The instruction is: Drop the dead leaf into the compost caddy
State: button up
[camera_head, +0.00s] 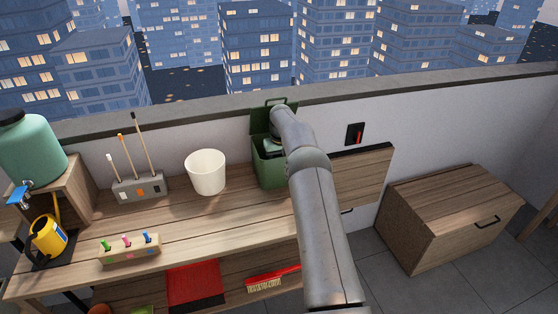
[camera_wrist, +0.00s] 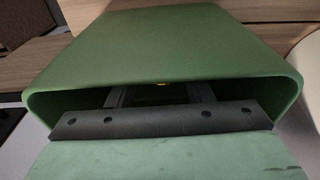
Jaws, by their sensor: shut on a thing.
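The compost caddy (camera_head: 266,173) is a green bin with its lid (camera_head: 262,118) raised, on the bench against the wall. My gripper is at its top in the head view, mostly hidden by my arm. In the wrist view the green caddy wall (camera_wrist: 165,45) fills the upper picture. My gripper (camera_wrist: 162,90) shows inside the caddy's dark mouth, its grey fingers partly hidden behind a dark bar with screws. A tiny yellowish spot (camera_wrist: 162,84) shows between the fingers, where the dead leaf is held. The leaf's shape cannot be made out.
A white pot (camera_head: 206,172) stands left of the caddy. A grey holder with sticks (camera_head: 139,188), a wooden block with coloured pegs (camera_head: 129,248) and a yellow watering can (camera_head: 47,235) are farther left. A wooden cabinet (camera_head: 450,215) stands right.

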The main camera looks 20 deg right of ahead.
jog(key=shift+w+f, duration=0.25)
jog(key=shift+f, duration=0.1)
jog(key=shift+f+b, duration=0.3)
jog(key=shift+f, duration=0.25)
jog(key=o, duration=1)
